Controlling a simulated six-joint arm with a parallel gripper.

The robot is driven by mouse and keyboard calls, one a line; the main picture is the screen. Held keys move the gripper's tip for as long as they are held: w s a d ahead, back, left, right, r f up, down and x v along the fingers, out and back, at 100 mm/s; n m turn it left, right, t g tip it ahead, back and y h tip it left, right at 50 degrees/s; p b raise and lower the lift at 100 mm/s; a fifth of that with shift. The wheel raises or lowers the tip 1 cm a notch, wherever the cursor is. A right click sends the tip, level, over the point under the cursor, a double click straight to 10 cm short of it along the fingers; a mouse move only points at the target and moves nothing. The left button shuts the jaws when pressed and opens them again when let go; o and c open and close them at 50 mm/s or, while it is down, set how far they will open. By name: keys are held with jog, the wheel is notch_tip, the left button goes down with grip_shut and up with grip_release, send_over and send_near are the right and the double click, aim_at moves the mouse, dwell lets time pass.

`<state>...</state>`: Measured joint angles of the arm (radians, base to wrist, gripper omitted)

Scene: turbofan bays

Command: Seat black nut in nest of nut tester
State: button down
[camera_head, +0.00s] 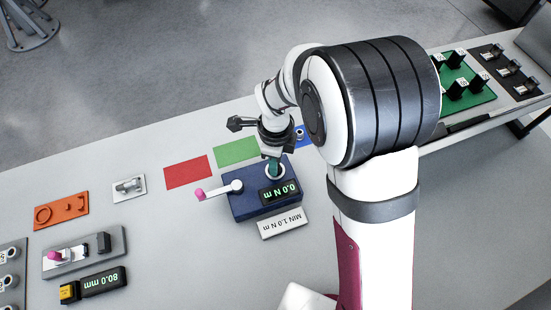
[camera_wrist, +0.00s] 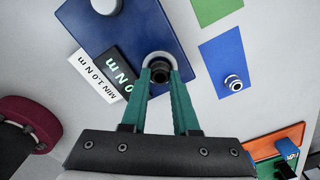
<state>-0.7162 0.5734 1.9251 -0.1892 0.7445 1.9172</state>
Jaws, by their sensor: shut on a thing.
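The nut tester (camera_head: 240,207) is a blue box with a 0.0 N m display and a pink-knobbed lever; its blue top also fills the upper part of the wrist view (camera_wrist: 165,25). Its nest (camera_head: 276,171) is a pale ring, partly covered by my gripper. My gripper (camera_wrist: 160,78) has green fingers and is shut on the black nut (camera_wrist: 160,74), a small dark ring between the fingertips. The nut lines up over or in the nest; I cannot tell whether it rests inside. In the head view my gripper (camera_head: 273,163) points down at the nest.
A "MIN 1.0 N m" plate (camera_head: 282,222) lies in front of the tester. Red (camera_head: 188,172) and green (camera_head: 236,152) mats lie behind it. A silver nut-like part (camera_wrist: 235,82) sits on a blue mat (camera_wrist: 222,52). An orange fixture (camera_head: 61,211) stands left.

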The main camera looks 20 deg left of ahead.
jog(key=shift+f, duration=0.5)
jog(key=shift+c, duration=1)
grip_release()
jog(key=shift+r, duration=3.5)
